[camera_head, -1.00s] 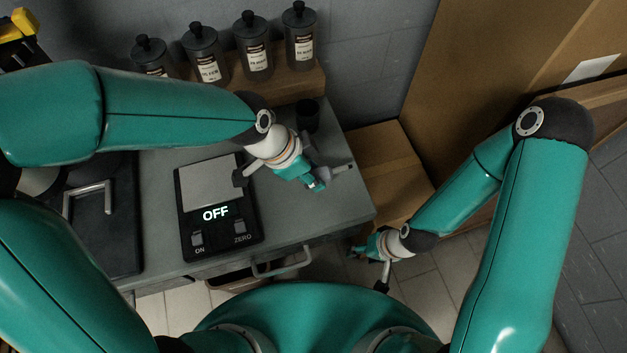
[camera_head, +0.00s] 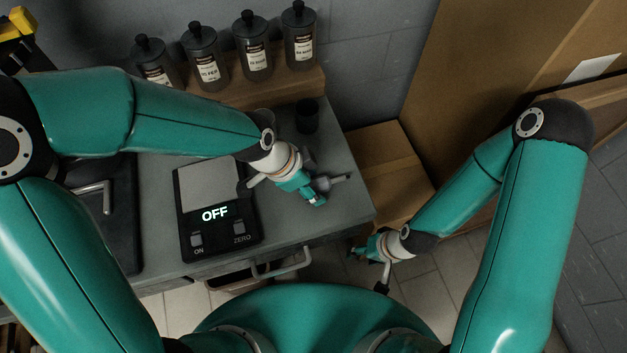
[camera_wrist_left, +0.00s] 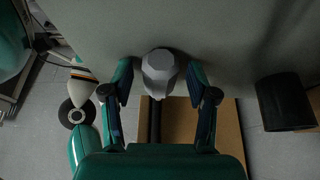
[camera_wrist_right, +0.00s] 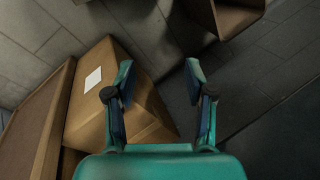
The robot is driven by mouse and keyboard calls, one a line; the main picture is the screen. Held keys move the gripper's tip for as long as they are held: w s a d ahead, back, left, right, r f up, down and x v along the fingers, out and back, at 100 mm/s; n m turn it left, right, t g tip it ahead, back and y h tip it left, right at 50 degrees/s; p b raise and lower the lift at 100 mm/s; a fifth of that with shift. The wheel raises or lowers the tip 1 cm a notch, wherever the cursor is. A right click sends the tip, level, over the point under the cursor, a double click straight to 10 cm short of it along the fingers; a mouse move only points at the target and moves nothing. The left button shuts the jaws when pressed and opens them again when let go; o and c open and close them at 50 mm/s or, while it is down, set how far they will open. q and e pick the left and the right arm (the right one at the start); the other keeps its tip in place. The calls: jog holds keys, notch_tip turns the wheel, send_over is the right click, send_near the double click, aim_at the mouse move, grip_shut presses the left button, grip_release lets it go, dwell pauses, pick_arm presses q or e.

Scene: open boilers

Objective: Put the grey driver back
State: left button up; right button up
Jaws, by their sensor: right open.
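The grey driver (camera_head: 338,179) is at my left gripper (camera_head: 318,190), above the right part of the grey worktop. In the left wrist view its faceted grey handle (camera_wrist_left: 160,72) lies between the two fingers, and its dark shaft (camera_wrist_left: 155,120) runs down the picture. My right gripper (camera_head: 362,252) is open and empty, low beside the worktop's right edge. It also shows in the right wrist view (camera_wrist_right: 158,75).
A black scale (camera_head: 217,210) reading OFF sits on the worktop (camera_head: 345,215). A small dark cup (camera_head: 307,116) stands behind the left gripper. Several labelled jars (camera_head: 253,48) stand on a wooden shelf (camera_head: 285,88) at the back. Cardboard boxes (camera_head: 385,165) are to the right.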

pick_arm(q)
jog(key=shift+r, duration=0.2)
jog(key=v, duration=1.2)
jog(key=shift+p, duration=0.3)
jog(key=shift+s+f, duration=0.15)
